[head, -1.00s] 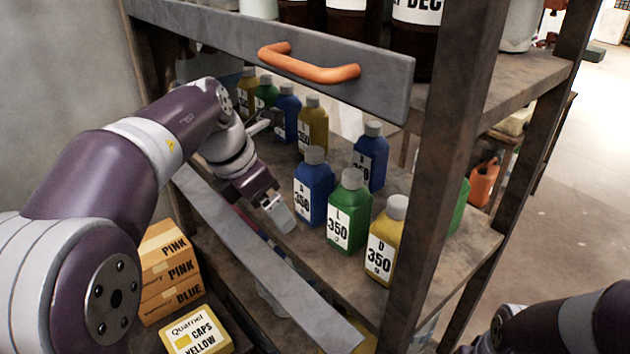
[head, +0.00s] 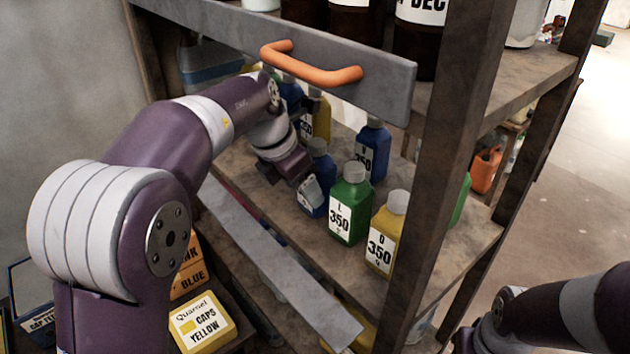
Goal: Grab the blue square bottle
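A blue square bottle with a grey cap (head: 318,146) stands on the middle shelf, at the left end of the front row. My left gripper (head: 311,190) is at this bottle, with a pale finger across its front left side and hiding much of its label. The other finger is hidden, so I cannot tell whether the grip is closed. A second blue bottle (head: 374,140) stands farther back to the right. Another blue bottle (head: 290,92) is partly hidden behind my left arm. My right arm shows at the lower right, but its gripper is out of view.
A green bottle (head: 350,205) stands right beside the blue one, then a yellow bottle (head: 384,235). A grey rail (head: 270,270) runs along the shelf front. A dark post (head: 440,150) stands to the right.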

